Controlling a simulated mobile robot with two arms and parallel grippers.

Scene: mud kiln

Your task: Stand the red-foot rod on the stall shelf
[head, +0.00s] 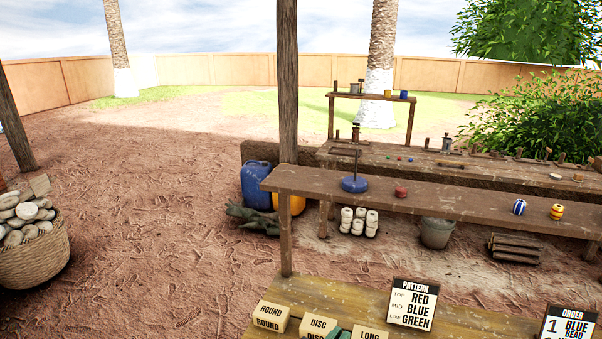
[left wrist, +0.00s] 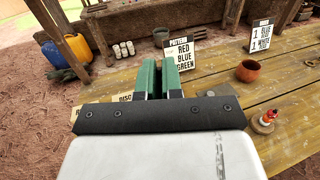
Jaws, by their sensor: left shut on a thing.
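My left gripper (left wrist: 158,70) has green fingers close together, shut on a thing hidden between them. Only the fingertips show in the head view, at the bottom edge by the block labels. I cannot make out a red-foot rod in either view. The stall shelf (head: 460,208) is a long weathered plank, farther off than the gripper. A rod with a blue foot (head: 354,184) stands upright near its left end. My right gripper is not in view.
Bare shelf lies right of the red piece.

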